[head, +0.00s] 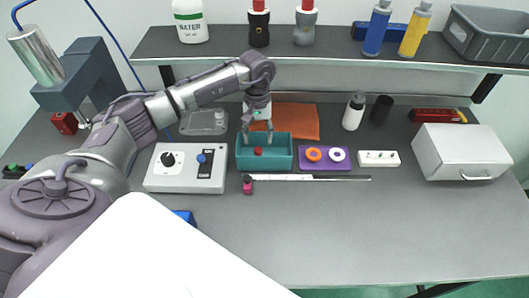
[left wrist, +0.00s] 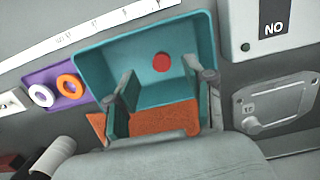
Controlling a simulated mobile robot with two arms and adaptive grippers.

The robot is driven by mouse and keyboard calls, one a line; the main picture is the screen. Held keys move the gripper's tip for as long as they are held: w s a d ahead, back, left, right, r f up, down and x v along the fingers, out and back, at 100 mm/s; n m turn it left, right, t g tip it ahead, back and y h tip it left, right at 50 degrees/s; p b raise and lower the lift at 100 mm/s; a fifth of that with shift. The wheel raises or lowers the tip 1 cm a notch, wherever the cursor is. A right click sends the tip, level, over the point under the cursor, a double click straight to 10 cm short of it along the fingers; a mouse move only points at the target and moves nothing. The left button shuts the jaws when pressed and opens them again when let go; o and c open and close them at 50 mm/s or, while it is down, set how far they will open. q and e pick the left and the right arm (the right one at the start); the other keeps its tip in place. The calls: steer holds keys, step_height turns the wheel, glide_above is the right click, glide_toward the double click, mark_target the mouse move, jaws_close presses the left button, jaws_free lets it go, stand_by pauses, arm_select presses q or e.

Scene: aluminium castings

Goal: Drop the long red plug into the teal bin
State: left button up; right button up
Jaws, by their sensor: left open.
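The teal bin (head: 276,164) stands in the middle of the table, and it also shows in the left wrist view (left wrist: 200,40). The red plug (head: 258,151) lies inside the bin on its floor, seen as a red disc in the left wrist view (left wrist: 162,62). Its length is hard to judge. My left gripper (head: 257,134) is open above the bin, fingers pointing down, with nothing between the fingertips (left wrist: 165,85). The plug is apart from the fingers. My right gripper is not in view.
Left of the bin is a control box (head: 187,181); right are a purple tray (head: 338,164) with two rings and a white power strip (head: 378,158). A ruler (head: 330,178) lies in front, an orange mat (head: 300,121) behind. The front right table is clear.

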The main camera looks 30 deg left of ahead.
arm_select(q)
step_height(320, 180, up, 12)
steer(key=w, duration=0.1)
steer(key=shift+a, duration=0.4)
steer(key=shift+f, duration=0.15)
stand_by(0.3)
